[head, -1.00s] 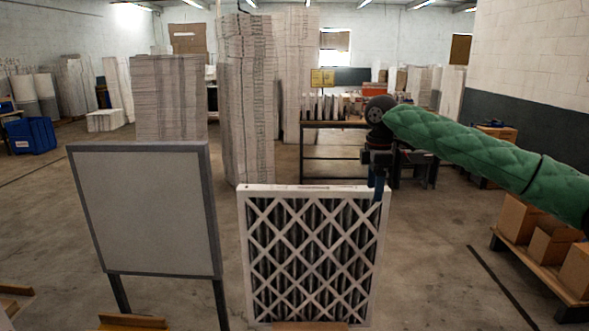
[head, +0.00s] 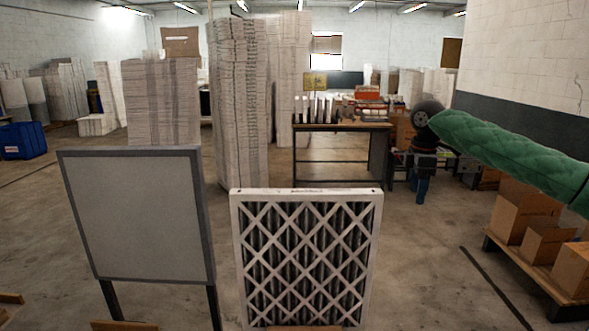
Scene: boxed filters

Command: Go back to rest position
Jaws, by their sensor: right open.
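My right gripper (head: 422,190) is in the head view, right of centre. It points down with its blue fingers, is open, and holds nothing. My right arm (head: 510,152), in a green quilted sleeve, comes in from the right. A framed air filter (head: 306,255) with a white lattice front and dark pleats stands upright at the lower centre. The gripper is to the right of the filter's upper right corner, apart from it. My left gripper is not in view.
A grey framed board (head: 135,215) on legs stands left of the filter. A dark table (head: 340,127) with items on it is behind. Boxes (head: 545,245) sit on a pallet at the right. Tall stacks (head: 238,105) rise behind the board. Floor right of the filter is clear.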

